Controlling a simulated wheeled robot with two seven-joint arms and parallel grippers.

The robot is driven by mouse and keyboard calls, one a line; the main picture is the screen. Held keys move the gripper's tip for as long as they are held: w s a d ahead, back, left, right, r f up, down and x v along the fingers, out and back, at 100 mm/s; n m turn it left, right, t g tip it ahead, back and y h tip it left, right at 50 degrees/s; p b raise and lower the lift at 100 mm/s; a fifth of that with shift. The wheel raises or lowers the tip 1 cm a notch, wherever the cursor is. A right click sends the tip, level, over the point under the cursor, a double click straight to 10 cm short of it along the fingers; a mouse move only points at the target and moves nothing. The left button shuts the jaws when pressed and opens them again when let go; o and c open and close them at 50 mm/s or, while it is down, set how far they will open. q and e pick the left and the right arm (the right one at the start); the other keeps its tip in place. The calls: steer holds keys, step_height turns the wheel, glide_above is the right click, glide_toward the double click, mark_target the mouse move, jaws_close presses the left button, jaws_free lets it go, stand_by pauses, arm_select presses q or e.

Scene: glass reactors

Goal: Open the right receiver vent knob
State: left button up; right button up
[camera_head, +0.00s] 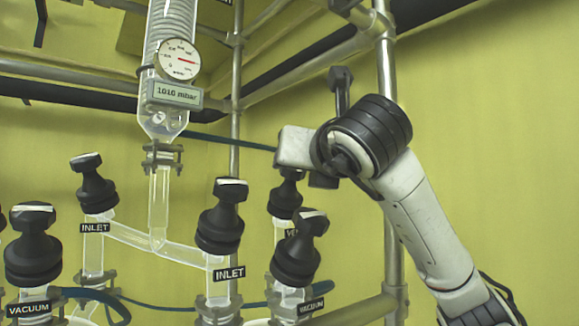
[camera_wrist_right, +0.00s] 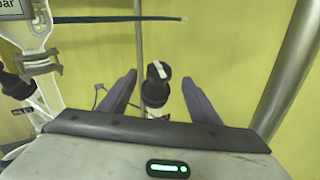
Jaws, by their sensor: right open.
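The vent knob (camera_head: 286,197) is a black knob behind the right inlet knob in the head view. Its label is mostly hidden by the vacuum knob in front. In the right wrist view, a black knob with a white mark on top (camera_wrist_right: 156,88) stands between the two fingers of my right gripper (camera_wrist_right: 159,77). The gripper is open, with a gap on both sides of the knob, and holds nothing. In the head view my right arm comes in from the right, its hand above the vent knob; the fingers are not clear there. My left gripper is out of view.
The right inlet knob (camera_head: 221,215) and right vacuum knob (camera_head: 298,248) stand close by. The left inlet knob (camera_head: 94,183) and left vacuum knob (camera_head: 33,245) are farther left. A glass column with a gauge (camera_head: 178,59) rises at centre left. A metal post (camera_head: 386,70) stands behind my right arm.

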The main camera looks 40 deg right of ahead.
mark_target(293, 171)
steer(key=p+x, duration=0.1)
steer(key=x, duration=0.5)
steer(key=shift+w+d+p, duration=0.2)
steer(key=shift+w+p, duration=0.1)
steer(key=shift+w, duration=0.1)
steer(key=shift+w+f, duration=0.1)
steer(key=c, duration=1)
steer(key=shift+c, duration=0.3)
